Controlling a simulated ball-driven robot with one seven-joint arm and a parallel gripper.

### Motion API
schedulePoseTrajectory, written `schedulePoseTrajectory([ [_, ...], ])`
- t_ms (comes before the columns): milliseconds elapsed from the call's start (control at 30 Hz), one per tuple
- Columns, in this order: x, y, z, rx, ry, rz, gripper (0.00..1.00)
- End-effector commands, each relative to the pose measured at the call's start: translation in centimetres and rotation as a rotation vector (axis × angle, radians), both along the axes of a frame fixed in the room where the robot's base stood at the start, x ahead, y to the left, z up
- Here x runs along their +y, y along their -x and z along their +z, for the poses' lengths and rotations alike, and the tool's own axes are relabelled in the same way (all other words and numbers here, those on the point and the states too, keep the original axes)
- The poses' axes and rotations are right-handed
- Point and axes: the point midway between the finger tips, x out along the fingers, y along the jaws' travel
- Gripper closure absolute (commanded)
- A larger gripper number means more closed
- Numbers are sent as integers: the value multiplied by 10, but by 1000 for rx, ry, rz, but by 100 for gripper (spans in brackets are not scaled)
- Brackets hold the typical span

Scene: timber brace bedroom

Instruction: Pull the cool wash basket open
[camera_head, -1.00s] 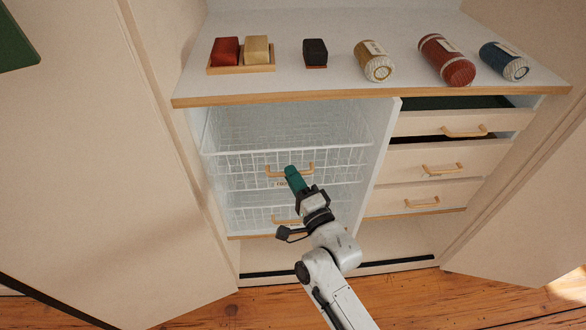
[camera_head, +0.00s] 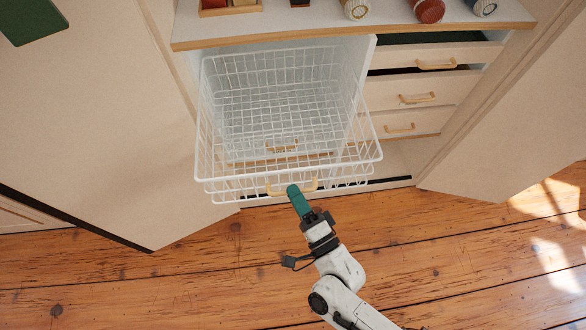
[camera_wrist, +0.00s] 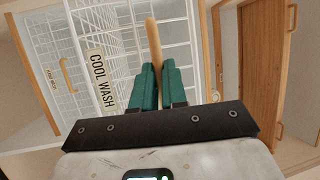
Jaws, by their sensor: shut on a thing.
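The cool wash basket (camera_head: 200,130) is a white wire basket, pulled well out from the cabinet in the head view. It looks empty. A wooden handle (camera_head: 275,190) is on its front. My gripper (camera_head: 297,190) has green fingers and is shut on this handle. In the wrist view, the handle (camera_wrist: 152,40) stands between the green fingers of my gripper (camera_wrist: 150,75). Beside it is a label reading COOL WASH (camera_wrist: 100,80) on the wire front. The fingers hide part of the handle.
A lower basket's handle (camera_head: 283,147) shows through the wires. Drawers with wooden handles (camera_head: 418,98) are to the right, the upper one slightly open. Rolled towels (camera_head: 428,10) lie on the shelf above. Cabinet doors (camera_head: 90,110) flank both sides. The wooden floor (camera_head: 150,290) in front is clear.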

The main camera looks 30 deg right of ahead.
Motion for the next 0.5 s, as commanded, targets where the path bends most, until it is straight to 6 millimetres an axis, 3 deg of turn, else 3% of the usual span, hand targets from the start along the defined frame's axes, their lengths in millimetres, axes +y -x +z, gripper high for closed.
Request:
schedulePoseTrajectory([
  [200, 6, 17, -1, 3, 0, 2, 100],
  [500, 7, 19, -2, 3, 1, 3, 100],
])
